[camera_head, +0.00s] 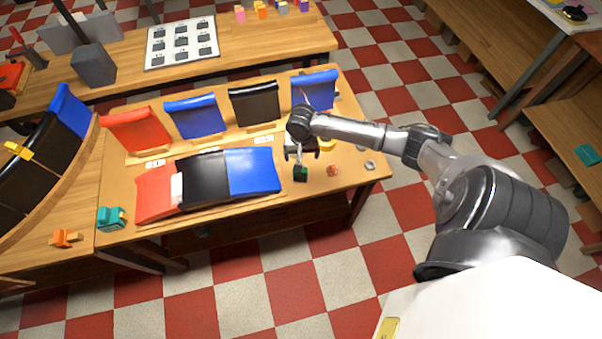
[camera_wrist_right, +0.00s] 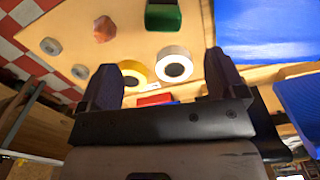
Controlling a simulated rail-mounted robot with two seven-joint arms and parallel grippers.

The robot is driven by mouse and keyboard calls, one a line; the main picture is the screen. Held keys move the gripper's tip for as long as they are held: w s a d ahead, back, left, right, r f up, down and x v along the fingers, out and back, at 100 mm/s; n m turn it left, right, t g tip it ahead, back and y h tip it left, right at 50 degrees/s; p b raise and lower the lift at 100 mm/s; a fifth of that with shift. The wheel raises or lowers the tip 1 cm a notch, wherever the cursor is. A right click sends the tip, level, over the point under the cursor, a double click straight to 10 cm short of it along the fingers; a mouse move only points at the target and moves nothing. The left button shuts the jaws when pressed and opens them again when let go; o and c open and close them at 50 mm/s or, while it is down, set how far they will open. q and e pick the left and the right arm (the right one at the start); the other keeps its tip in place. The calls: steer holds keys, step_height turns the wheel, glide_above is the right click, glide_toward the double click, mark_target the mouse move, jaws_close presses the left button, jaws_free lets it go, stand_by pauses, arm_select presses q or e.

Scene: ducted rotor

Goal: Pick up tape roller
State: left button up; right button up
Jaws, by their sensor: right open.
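A white roll with a dark centre (camera_wrist_right: 174,66) lies on the table in the right wrist view, and a yellow roll (camera_wrist_right: 133,72) lies beside it. Both look like tape rolls; I cannot tell which one is the tape roller. My right gripper (camera_wrist_right: 163,64) is open, its dark fingers on either side of the two rolls in that view, with nothing seen gripped. In the head view my right gripper (camera_head: 300,154) is over the right part of the table. The yellow roll (camera_head: 328,145) shows just right of it; the white roll is mostly hidden there. My left gripper is not in view.
A green block (camera_head: 300,174), an orange piece (camera_head: 333,170) and two grey rings (camera_head: 370,165) lie near the table's right end. Red, black and blue panels (camera_head: 203,178) fill the middle. Upright panels (camera_head: 255,103) stand behind. Open floor lies to the right.

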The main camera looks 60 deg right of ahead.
step_height(320, 180, down, 8)
steer(key=shift+w+a+f+m+b, duration=0.1)
steer(key=shift+m+b, duration=0.65)
steer(key=shift+m, duration=0.45)
steer(key=shift+w+f+b, duration=0.15)
steer(key=shift+f+b, duration=0.45)
steer(key=shift+f, duration=2.2)
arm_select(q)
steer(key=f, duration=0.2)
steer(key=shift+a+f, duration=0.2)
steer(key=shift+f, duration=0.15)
arm_select(e)
steer(key=c, duration=1.2)
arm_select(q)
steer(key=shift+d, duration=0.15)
arm_select(e)
steer(key=shift+o, duration=0.2)
steer(key=shift+r, duration=0.15)
